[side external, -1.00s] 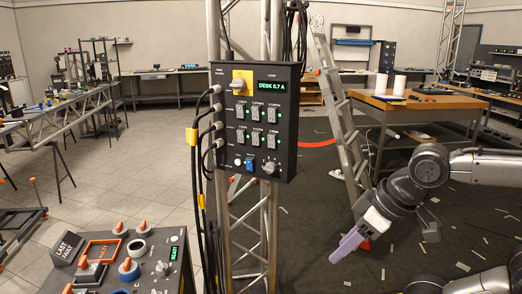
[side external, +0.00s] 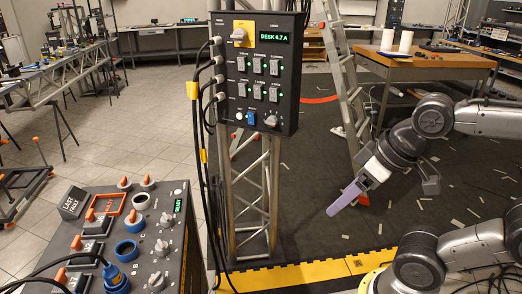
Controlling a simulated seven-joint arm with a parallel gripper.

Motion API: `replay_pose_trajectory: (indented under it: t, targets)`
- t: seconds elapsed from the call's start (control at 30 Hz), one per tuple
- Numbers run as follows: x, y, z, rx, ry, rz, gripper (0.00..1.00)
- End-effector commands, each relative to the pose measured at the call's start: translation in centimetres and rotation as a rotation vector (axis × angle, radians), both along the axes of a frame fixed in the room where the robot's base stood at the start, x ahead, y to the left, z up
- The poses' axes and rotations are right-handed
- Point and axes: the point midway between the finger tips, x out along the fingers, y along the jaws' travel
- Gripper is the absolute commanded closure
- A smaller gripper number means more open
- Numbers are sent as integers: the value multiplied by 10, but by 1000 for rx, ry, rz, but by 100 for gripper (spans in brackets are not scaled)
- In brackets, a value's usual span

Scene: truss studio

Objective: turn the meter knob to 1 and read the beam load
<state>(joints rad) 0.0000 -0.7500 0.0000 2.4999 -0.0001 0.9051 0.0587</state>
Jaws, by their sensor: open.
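The dark distribution box (side external: 263,62) hangs on the truss tower, with rows of grey breakers and green lights. Its green display (side external: 274,38) reads DESK and what looks like 0.7 A. A grey knob (side external: 271,120) at the box's lower right looks like the meter knob; its small markings are too fine to read. A yellow-backed main switch (side external: 241,34) is at the upper left. My gripper (side external: 335,211), with long lavender fingers, is open and empty. It points down and left, below and right of the box, apart from it.
A console (side external: 134,235) with orange-tipped switches, knobs and a blue plug stands at the lower left. Black cables (side external: 207,150) run down the box's left side. A ladder (side external: 346,90) stands behind, right of the box. Yellow edging (side external: 300,272) crosses the floor.

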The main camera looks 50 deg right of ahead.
Motion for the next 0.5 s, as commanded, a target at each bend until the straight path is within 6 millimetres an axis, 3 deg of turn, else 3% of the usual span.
replay_pose_trajectory:
  t: [0.13,0.27,0.37,0.5]
  targets:
    - [-6,-18,5,5,25,-192,22]
    - [2,-59,22,-90,53,-441,22]
    - [18,-93,37,-207,66,-633,22]
    - [58,-139,62,-415,21,-869,22]
